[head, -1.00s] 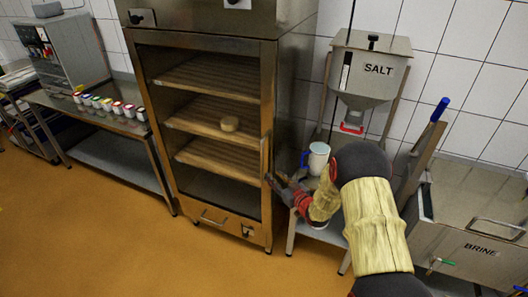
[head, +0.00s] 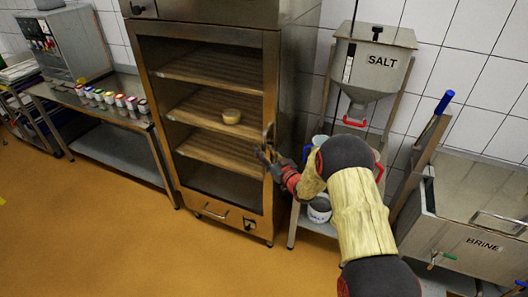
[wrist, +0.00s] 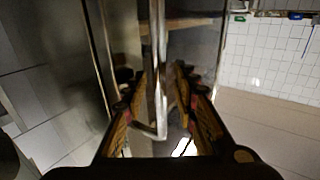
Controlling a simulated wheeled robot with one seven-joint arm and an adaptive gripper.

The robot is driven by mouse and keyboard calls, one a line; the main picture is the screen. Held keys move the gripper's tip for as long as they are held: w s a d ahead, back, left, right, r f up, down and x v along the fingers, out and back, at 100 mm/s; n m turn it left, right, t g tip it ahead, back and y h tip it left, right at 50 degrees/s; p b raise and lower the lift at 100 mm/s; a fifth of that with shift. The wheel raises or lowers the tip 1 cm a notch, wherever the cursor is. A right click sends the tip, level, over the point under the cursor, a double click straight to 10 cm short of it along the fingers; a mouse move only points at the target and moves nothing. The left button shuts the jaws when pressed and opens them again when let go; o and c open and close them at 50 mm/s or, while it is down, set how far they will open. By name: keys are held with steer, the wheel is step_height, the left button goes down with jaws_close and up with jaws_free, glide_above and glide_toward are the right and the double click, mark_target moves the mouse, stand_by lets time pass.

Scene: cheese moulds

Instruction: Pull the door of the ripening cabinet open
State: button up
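The ripening cabinet (head: 258,183) is a tall metal unit with a framed glass door (head: 210,184) that looks closed. A vertical bar handle (head: 269,130) is on the door's right side. My gripper (head: 266,154) is at the handle's lower part. In the wrist view the handle (wrist: 161,115) runs between the two fingers of my gripper (wrist: 164,72). The fingers stand apart, one on each side of the bar, with small gaps showing. Firm contact cannot be made out.
A salt hopper (head: 372,65) on a stand is right of the cabinet, with a bucket (head: 319,210) low beneath it. A brine tank (head: 465,232) stands far right. A table (head: 120,155) with several small pots is left. The orange floor (head: 110,235) before the cabinet is clear.

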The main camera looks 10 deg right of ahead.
steer(key=c, duration=0.3)
steer(key=c, duration=0.4)
jaws_close()
